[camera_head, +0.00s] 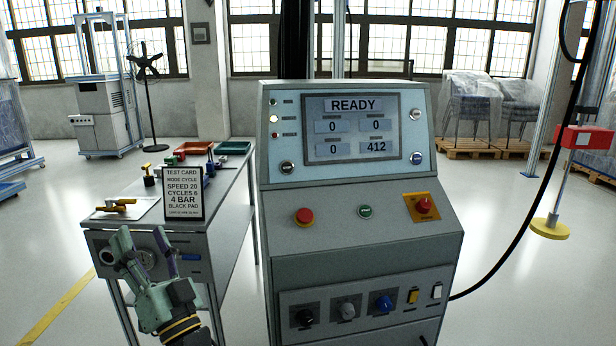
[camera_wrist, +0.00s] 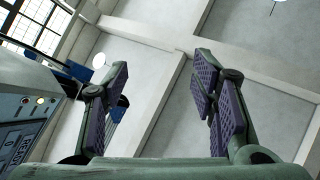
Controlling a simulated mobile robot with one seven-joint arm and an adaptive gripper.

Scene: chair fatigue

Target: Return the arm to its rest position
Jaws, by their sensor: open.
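My gripper (camera_head: 146,246) is at the lower left of the head view, in front of the drawer side of the grey workbench (camera_head: 222,205). Its fingers point up and it is left of the control console (camera_head: 360,225). In the wrist view my gripper (camera_wrist: 160,100) shows two green fingers with purple pads spread wide apart. Nothing is between them; behind them are the pale ceiling and beams. Part of the console (camera_wrist: 30,115) shows at the left edge of the wrist view.
The console screen (camera_head: 363,129) reads READY, with a red button (camera_head: 304,217) below it. A test card (camera_head: 183,191) stands on the bench among several small parts and trays. Wrapped chairs (camera_head: 470,100) stand on pallets at the back right. A black cable (camera_head: 525,235) hangs right of the console.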

